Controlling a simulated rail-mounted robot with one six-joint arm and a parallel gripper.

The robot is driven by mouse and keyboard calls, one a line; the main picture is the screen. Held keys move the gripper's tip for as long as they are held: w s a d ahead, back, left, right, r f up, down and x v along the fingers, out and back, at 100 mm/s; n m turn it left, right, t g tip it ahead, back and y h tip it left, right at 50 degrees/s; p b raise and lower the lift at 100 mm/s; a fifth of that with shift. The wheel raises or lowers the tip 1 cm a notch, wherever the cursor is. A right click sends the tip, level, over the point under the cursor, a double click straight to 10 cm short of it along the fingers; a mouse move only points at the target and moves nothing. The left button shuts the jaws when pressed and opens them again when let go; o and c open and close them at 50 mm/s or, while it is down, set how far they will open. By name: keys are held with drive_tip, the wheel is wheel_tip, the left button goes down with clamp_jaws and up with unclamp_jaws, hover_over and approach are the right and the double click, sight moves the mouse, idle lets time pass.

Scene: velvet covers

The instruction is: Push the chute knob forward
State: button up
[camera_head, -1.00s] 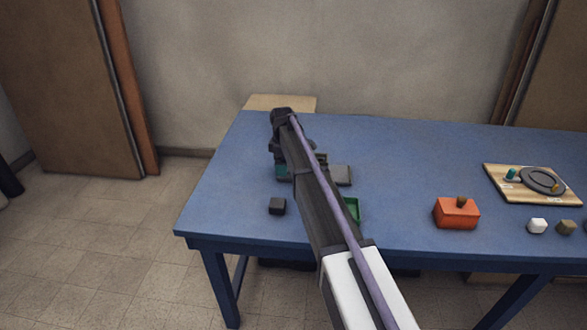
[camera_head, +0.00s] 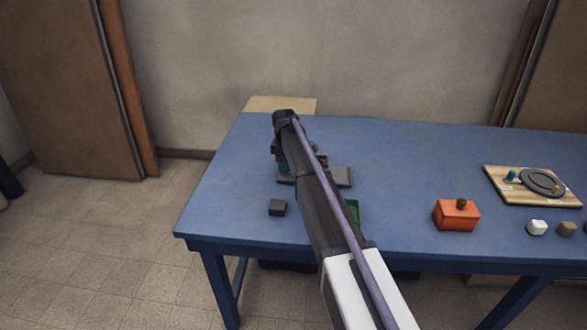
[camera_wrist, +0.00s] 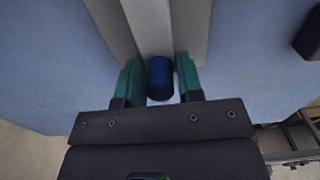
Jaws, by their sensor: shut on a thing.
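The chute is a grey block with a long grooved grey track (camera_wrist: 145,25) running away from my gripper in the wrist view. Its dark blue rounded knob (camera_wrist: 160,80) stands at the near end of the track in that view. My gripper (camera_wrist: 158,62) has one teal finger on each side of the knob and is shut on it. In the head view, part of the grey chute base (camera_head: 343,177) shows beside my arm. My gripper (camera_head: 284,168) is over its left part there, and my arm hides the knob and much of the chute.
A dark cube (camera_head: 277,208) sits in front of the chute. A green tray (camera_head: 353,210) is partly hidden by my arm. An orange box (camera_head: 457,215), a board with a grey disc (camera_head: 541,181) and small blocks (camera_head: 537,227) stand right. The blue table's middle (camera_head: 400,170) is clear.

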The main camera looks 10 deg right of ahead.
drive_tip(key=shift+s+d, duration=0.4)
drive_tip(key=shift+d, duration=0.7)
drive_tip(key=shift+s+d, duration=0.35)
drive_tip(key=shift+d, duration=0.7)
drive_tip(key=shift+s+d, duration=0.4)
drive_tip(key=shift+d, duration=0.7)
drive_tip(key=o, duration=1.4)
drive_tip(key=shift+o, duration=0.2)
drive_tip(key=shift+r, duration=0.1)
wheel_tip(320, 180, up, 7)
drive_tip(key=p, duration=0.7)
